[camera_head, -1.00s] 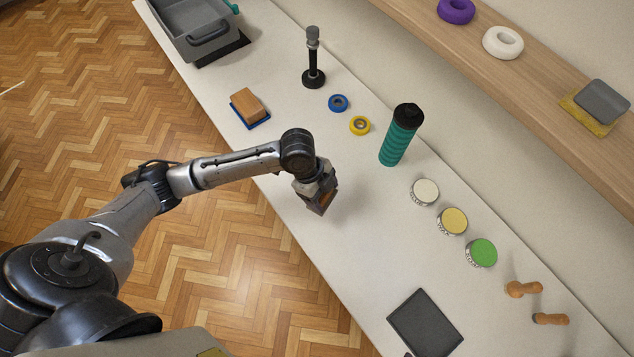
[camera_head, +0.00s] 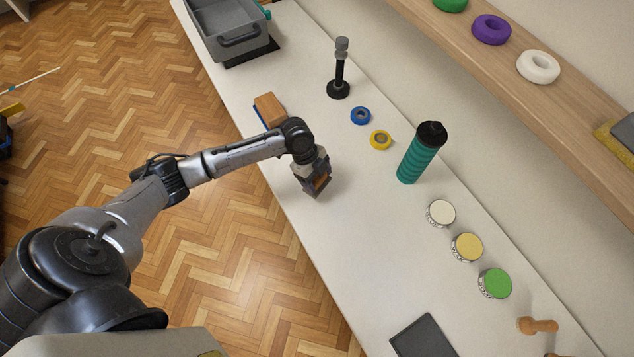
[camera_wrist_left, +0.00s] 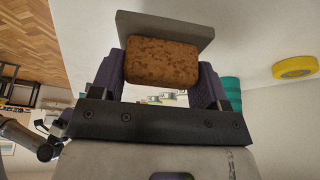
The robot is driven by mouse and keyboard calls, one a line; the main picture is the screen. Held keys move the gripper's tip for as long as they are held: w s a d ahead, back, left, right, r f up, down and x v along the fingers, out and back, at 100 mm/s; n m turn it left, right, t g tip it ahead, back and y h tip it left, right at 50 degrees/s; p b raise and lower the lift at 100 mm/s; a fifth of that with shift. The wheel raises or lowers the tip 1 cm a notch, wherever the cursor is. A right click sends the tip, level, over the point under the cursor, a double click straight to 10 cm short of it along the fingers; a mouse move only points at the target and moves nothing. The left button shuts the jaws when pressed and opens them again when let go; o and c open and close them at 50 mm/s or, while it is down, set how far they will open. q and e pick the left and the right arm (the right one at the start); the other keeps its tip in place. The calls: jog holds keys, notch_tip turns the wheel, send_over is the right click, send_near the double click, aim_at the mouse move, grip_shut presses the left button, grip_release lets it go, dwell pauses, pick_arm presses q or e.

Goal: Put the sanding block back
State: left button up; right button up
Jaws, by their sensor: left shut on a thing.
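My left gripper (camera_head: 318,185) is shut on the sanding block (camera_wrist_left: 162,63), a brown, cork-like block with a flat grey plate along its far side. In the wrist view the block sits between the two dark purple fingers. In the head view the gripper hangs over the white table (camera_head: 300,225), near its left edge, and hides most of the block; a small orange-brown part shows. Whether the block touches the table, I cannot tell. My right gripper is not in view.
Behind the gripper is a wooden block (camera_head: 270,108) with a blue base, partly hidden by my arm. Around stand a grey bin (camera_head: 228,25), black stand (camera_head: 340,75), blue tape (camera_head: 360,116), yellow tape (camera_head: 381,140), teal bottle (camera_head: 419,160), several lidded tins and a dark mat (camera_head: 424,338).

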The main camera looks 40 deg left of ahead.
aim_at(317, 183)
pick_arm(q)
jog(key=shift+f, duration=2)
jog(key=shift+f+b, duration=0.1)
jog(key=shift+b, duration=0.2)
jog(key=o, duration=0.9)
